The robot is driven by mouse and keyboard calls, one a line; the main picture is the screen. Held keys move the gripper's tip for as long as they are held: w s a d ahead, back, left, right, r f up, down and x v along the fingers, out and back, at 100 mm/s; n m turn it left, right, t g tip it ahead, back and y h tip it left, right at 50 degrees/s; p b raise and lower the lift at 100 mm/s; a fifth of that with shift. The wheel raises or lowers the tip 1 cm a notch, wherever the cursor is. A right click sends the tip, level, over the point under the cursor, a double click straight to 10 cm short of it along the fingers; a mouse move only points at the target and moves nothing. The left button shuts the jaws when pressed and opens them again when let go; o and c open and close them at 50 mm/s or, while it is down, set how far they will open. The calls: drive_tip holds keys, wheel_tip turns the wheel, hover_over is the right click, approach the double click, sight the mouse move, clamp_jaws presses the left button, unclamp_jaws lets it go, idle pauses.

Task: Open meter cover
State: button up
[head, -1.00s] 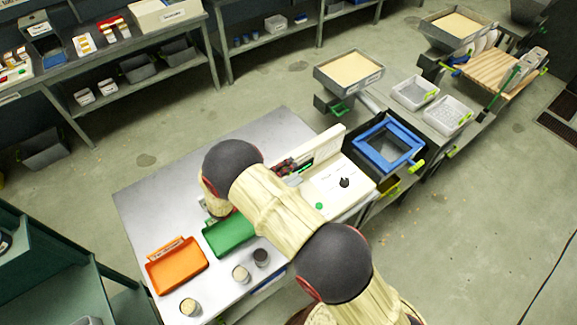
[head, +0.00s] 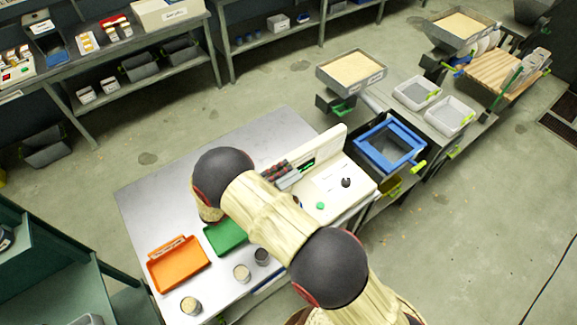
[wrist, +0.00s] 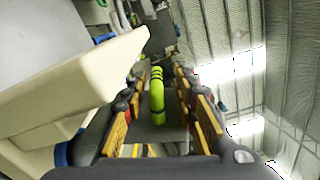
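The cream meter unit (head: 335,190) sits at the right end of the metal table, with a black knob and a green button on its flat top. A cream panel (head: 322,147) stands upright along its back edge; I cannot tell whether this is the cover. My gripper (head: 285,172) is beside the left part of that panel, partly hidden by my arm. In the wrist view my gripper (wrist: 163,105) is open, with its padded fingers apart. A cream slab (wrist: 75,95) lies to their left. A yellow-green handle (wrist: 157,97) shows between the fingers; its distance is unclear.
A blue-framed bin (head: 390,145) stands right of the meter. The table's back left is clear.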

drive_tip(key=v, duration=0.8)
drive_tip(key=shift+s+a, duration=0.2)
drive_tip(key=shift+a, duration=0.05)
drive_tip(key=shift+c, duration=0.6)
